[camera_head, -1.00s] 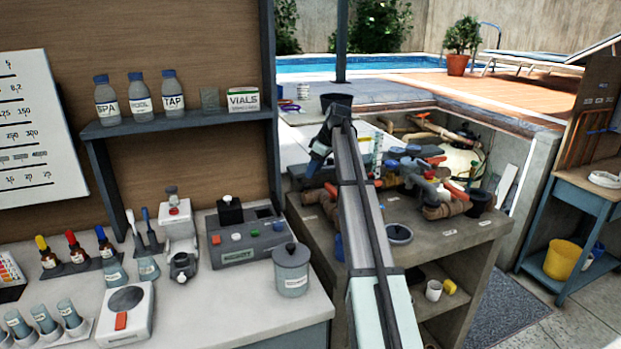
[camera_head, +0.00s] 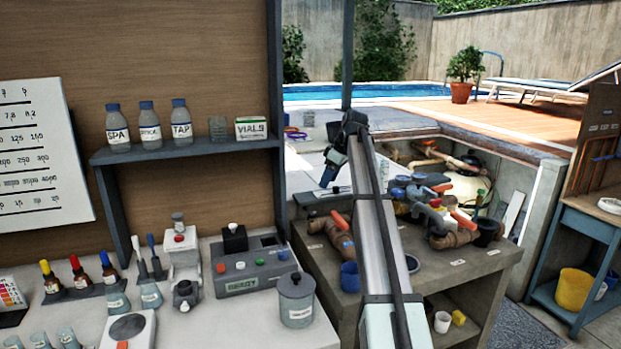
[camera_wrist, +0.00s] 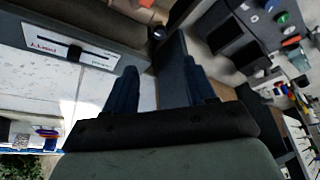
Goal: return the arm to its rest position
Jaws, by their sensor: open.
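My arm stretches away from the lower right of the head view toward the back, over the pipe bench. My gripper (camera_head: 330,172) hangs at the arm's far end, beside the right edge of the test station. In the wrist view, my gripper (camera_wrist: 160,88) shows two dark fingers standing apart with nothing between them. Beyond the fingers are a pale tiled surface (camera_wrist: 90,100) and a dark upright board. No object is held. The fingertips are small and dark in the head view.
A shelf (camera_head: 185,150) with bottles and a vials box stands left of my gripper. A grey control box (camera_head: 250,265) and a lidded jar (camera_head: 295,299) sit on the counter below. Pipes and valves (camera_head: 440,205) crowd the bench to the right.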

